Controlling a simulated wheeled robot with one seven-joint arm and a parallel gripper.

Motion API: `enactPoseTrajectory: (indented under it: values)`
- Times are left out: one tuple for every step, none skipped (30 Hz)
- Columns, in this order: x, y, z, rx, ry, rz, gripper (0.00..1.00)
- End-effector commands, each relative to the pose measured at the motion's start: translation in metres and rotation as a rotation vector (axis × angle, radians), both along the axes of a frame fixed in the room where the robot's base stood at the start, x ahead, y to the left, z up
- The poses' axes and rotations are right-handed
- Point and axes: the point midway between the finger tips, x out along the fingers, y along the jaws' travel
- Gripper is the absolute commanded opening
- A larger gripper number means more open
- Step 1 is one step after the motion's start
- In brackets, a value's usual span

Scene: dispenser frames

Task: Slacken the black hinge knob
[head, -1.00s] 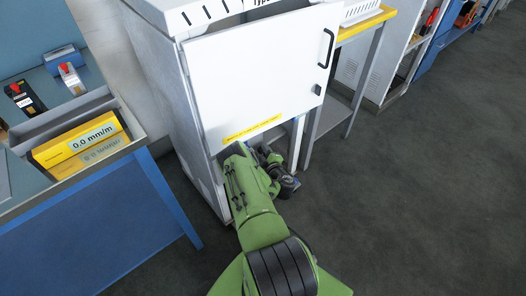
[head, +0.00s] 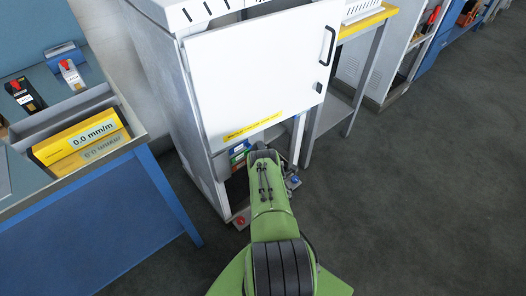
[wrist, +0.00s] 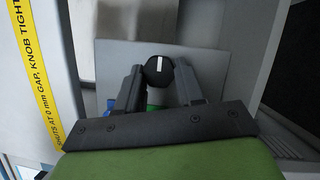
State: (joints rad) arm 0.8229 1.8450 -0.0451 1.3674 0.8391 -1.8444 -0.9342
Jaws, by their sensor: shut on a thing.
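The black hinge knob (wrist: 157,76) shows in the wrist view as a round black disc with a white upright mark, in front of a grey plate (wrist: 112,58). My gripper (wrist: 159,67) has one dark finger on each side of it and is shut on it. In the head view my green arm reaches under the lower edge of the white cabinet door (head: 255,75); the gripper and knob are hidden there. The door hangs ajar from the cabinet (head: 165,95).
A yellow strip (wrist: 38,70) on the door carries a printed note about gap and knob. Blue and green things (head: 238,152) sit inside the cabinet. A blue bench (head: 110,225) stands left; a yellow-edged stand (head: 350,60) stands right. Grey floor is clear at right.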

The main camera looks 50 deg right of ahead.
Motion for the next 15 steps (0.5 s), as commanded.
enactPoseTrajectory:
  values:
    - [-0.0001, 0.0004, -0.0014, -0.025, 0.006, 0.001, 0.07]
    - [-0.0002, 0.0005, -0.0015, -0.042, 0.009, 0.001, 0.07]
    - [-0.0001, 0.0006, -0.0017, -0.061, 0.014, 0.002, 0.07]
    - [0.0, 0.0005, -0.0017, -0.074, 0.016, 0.002, 0.07]
    - [0.0001, 0.0004, -0.0017, -0.088, 0.02, 0.002, 0.07]
    - [0.0001, 0.0004, -0.0018, -0.103, 0.023, 0.002, 0.07]
    - [0.0, 0.0004, -0.002, -0.112, 0.026, 0.002, 0.07]
    - [0.0, 0.0003, -0.0022, -0.121, 0.028, 0.002, 0.07]
    - [0.0, 0.0004, -0.0024, -0.131, 0.031, 0.002, 0.07]
    - [0.0, 0.0004, -0.0024, -0.137, 0.033, 0.001, 0.07]
    - [0.0, 0.0004, -0.0024, -0.143, 0.034, 0.001, 0.07]
    - [0.0, 0.0004, -0.0025, -0.149, 0.035, 0.002, 0.07]
    - [0.0, 0.0004, -0.0025, -0.153, 0.037, 0.002, 0.07]
    - [0.0, 0.0004, -0.0025, -0.157, 0.037, 0.003, 0.07]
    - [0.0, 0.0004, -0.0025, -0.16, 0.038, 0.002, 0.07]
